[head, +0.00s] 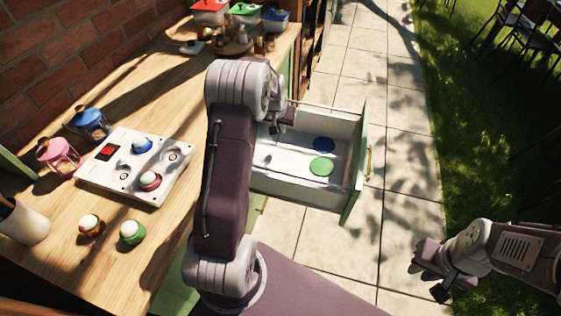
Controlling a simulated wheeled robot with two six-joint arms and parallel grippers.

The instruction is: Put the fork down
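I cannot make out a fork clearly in the head view. My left gripper (281,122) is over the back part of an open drawer (312,195). Its fingers are small and dark, partly behind my own arm, so I cannot tell whether they are shut on anything. A small grey mark (268,157) shows on the drawer's white floor below the gripper; I cannot tell if it is an object or a shadow. My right gripper (431,281) is at the lower right, over the paving, with its fingers apart and nothing seen between them.
A blue disc (323,144) and a green disc (321,166) lie in the drawer. A white panel (120,184) with round wells stands on the wooden table (110,255), near two lanterns, a white cup (24,222) and two round items. Lidded containers stand at the back.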

